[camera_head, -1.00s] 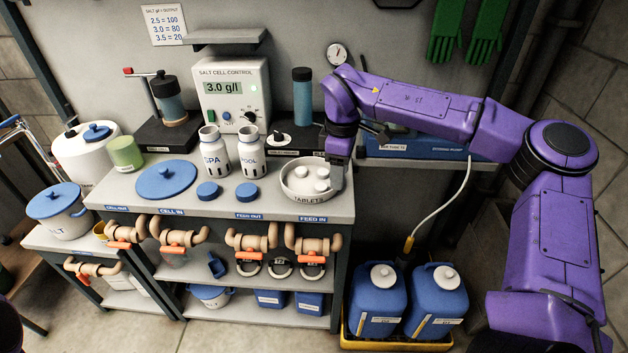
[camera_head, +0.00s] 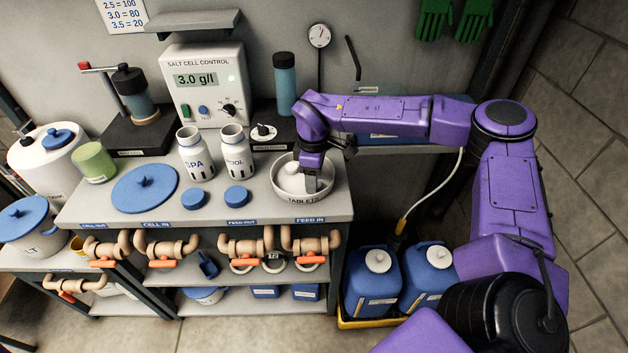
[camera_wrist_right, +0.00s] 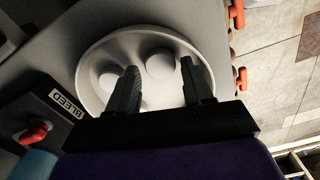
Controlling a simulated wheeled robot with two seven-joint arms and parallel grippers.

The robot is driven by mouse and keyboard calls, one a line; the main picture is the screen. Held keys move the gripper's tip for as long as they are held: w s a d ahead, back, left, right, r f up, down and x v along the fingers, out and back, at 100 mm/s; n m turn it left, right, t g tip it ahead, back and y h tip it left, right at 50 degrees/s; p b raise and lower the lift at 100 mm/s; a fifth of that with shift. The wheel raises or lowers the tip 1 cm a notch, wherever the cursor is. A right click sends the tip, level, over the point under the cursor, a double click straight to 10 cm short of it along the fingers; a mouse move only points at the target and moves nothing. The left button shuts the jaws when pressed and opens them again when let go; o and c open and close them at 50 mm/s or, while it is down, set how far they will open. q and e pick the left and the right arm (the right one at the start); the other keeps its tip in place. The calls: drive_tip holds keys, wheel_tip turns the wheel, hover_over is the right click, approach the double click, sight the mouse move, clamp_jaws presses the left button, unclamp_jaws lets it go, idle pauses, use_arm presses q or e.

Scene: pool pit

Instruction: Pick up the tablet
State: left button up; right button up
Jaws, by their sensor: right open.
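White round tablets sit in a shallow white bowl labelled TABLETS (camera_head: 303,199), at the bench's right front corner. One tablet (camera_head: 292,168) shows in the head view beside my right gripper (camera_head: 312,186), which points down into the bowl. In the right wrist view the bowl (camera_wrist_right: 88,72) lies under the open fingers (camera_wrist_right: 160,66). One tablet (camera_wrist_right: 160,63) shows between the fingertips, with no visible contact. Another tablet (camera_wrist_right: 110,78) lies just left of the left finger, partly hidden by it. My left gripper is not in view.
The SPA bottle (camera_head: 196,153), the POOL bottle (camera_head: 236,150) and two blue caps (camera_head: 237,196) stand left of the bowl. A salt cell control box (camera_head: 205,85) is behind. Blue jugs (camera_head: 371,285) stand on the floor below right.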

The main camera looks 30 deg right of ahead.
drive_tip(key=shift+s+f, duration=0.1)
drive_tip(key=shift+f, duration=0.4)
drive_tip(key=c, duration=0.8)
drive_tip(key=shift+r, duration=0.1)
